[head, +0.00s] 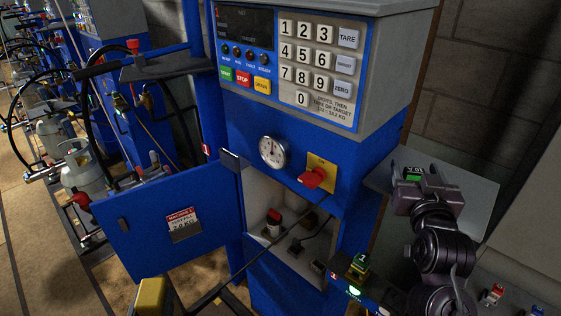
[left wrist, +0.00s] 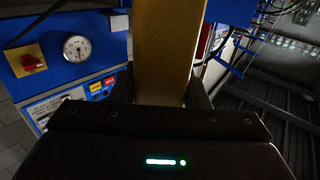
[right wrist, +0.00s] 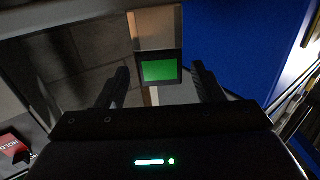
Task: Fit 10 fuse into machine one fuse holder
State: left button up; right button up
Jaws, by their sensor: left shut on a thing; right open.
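A green fuse (head: 413,172) marked 10 A lies on the grey shelf (head: 475,190) at the right of the machine. My right gripper (head: 428,182) is open right at the fuse. In the right wrist view the fuse's green face (right wrist: 160,69) shows in a dark frame between the spread fingers. My left gripper (left wrist: 155,92) is shut on a yellow bar-like object (left wrist: 163,55), which also shows at the bottom of the head view (head: 150,295). Machine one's blue door (head: 165,225) stands open. Inside its bay are a red-topped part (head: 273,218) and dark fittings (head: 296,247); I cannot tell which is the fuse holder.
A red switch (head: 312,178) on a yellow plate and a round gauge (head: 272,151) sit above the bay. A small tagged part (head: 357,268) stands at the front right by a green light. Small red and white parts (head: 493,295) lie at lower right. A dark cable crosses the bay.

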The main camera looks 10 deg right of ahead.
jog(key=shift+x, duration=1.15)
jog(key=shift+w+d+f, duration=0.1)
jog(key=shift+w, duration=0.1)
jog(key=shift+s, duration=0.1)
jog(key=shift+c, duration=1)
jog(key=c, duration=0.9)
jog(key=shift+o, duration=0.2)
